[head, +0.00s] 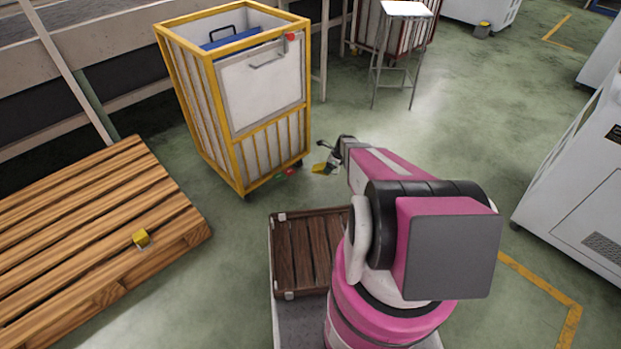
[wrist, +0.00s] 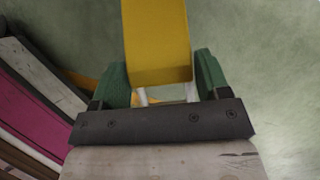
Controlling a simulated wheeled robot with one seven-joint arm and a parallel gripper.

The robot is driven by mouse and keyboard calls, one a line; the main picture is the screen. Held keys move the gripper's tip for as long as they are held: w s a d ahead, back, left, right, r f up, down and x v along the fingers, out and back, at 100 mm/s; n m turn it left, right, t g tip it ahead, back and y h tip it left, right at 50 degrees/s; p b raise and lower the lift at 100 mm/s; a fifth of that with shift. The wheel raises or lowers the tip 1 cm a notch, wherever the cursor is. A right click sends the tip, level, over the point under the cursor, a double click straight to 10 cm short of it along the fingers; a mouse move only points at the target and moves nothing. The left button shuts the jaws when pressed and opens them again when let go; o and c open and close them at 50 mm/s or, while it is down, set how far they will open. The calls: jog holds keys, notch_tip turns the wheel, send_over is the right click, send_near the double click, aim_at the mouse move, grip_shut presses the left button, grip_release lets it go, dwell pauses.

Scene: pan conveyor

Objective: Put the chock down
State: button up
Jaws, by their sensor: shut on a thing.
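My gripper (head: 325,156) is out in front of my arm, near the lower right corner of the yellow-framed cart and above the floor. It is shut on a yellow chock (head: 321,168). In the wrist view the chock (wrist: 158,50) sits between the two green finger pads (wrist: 116,84) and hides part of the floor beyond it. I cannot tell whether the held chock touches the floor.
The yellow-framed cart (head: 255,152) holds a blue thing (head: 232,40) and stands close to my gripper; small red and green bits show at its base. The wooden pallet (head: 75,215) lies left. A stool (head: 405,10) stands behind. Green floor (head: 480,115) is clear at right.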

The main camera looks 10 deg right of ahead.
jog(key=w+d+f+m+t+h, duration=0.1)
jog(key=w+d+f+m+t, duration=0.2)
jog(key=f+m, duration=0.45)
jog(key=shift+n+g, duration=0.6)
jog(key=shift+n, duration=0.25)
jog(key=w+a+f, duration=0.2)
jog(key=w, duration=0.1)
jog(key=w+a+f, duration=0.5)
jog(key=w+f, duration=0.1)
jog(key=shift+w+a, duration=0.25)
jog(key=shift+w, duration=0.15)
jog(key=shift+f, duration=2)
jog(key=shift+f, duration=0.1)
jog(key=o, duration=1.2)
